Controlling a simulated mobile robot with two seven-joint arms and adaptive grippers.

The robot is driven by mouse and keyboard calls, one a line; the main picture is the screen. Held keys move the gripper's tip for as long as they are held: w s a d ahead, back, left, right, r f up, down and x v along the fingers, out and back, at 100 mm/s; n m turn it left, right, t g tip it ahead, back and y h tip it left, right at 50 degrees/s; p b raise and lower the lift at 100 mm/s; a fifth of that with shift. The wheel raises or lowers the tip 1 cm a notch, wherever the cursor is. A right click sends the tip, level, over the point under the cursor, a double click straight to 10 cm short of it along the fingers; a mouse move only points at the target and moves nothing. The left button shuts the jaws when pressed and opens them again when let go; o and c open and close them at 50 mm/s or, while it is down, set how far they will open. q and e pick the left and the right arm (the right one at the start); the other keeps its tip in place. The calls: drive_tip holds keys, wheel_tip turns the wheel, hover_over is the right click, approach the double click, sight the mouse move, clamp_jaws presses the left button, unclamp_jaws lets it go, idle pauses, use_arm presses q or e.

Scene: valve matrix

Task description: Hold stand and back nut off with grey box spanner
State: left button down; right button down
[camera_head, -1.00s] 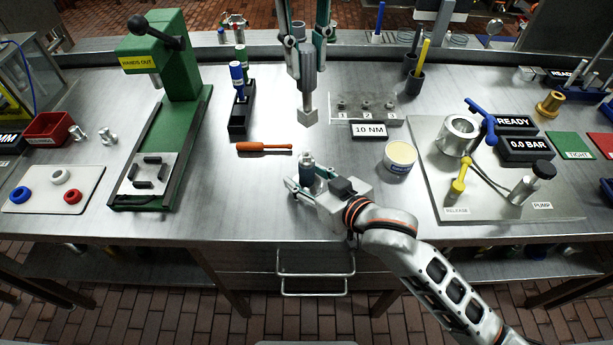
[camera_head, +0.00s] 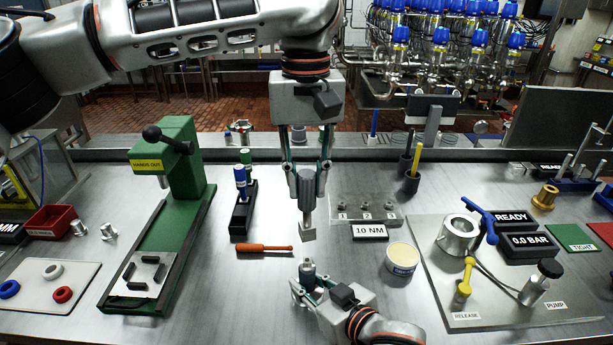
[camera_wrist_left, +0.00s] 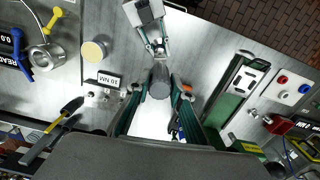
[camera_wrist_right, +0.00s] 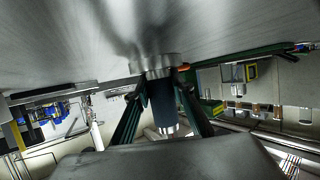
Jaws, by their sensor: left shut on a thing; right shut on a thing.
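My left gripper (camera_head: 306,166) is shut on the grey box spanner (camera_head: 307,190), which hangs downward over the bench. In the left wrist view the spanner (camera_wrist_left: 160,82) shows end-on between the fingers. My right gripper (camera_head: 309,291) is low at the bench front, shut on the small stand (camera_head: 308,267). In the right wrist view the stand (camera_wrist_right: 164,98) is a dark cylinder with a wide flange against the bench top and a metal end. The spanner's lower end is just above the stand, with a small gap. I cannot make out the nut.
An orange-handled screwdriver (camera_head: 264,249) lies left of the stand. A cream tub (camera_head: 402,259) and the 10 NM display (camera_head: 370,232) are to the right. A green press (camera_head: 170,210) stands left, a pump plate (camera_head: 480,316) right. Bare bench surrounds the stand.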

sight(308, 224)
use_arm(q)
drive_tip(key=m, duration=0.1)
drive_tip(key=f+m, duration=0.1)
drive_tip(key=m, duration=0.1)
drive_tip(key=shift+f, duration=0.1)
drive_tip(key=shift+f, duration=2.25)
drive_tip(key=shift+s+f, duration=0.1)
drive_tip(key=shift+f, duration=1.05)
idle(0.5)
drive_tip(key=shift+d+n, duration=0.1)
drive_tip(key=shift+n, duration=1.5)
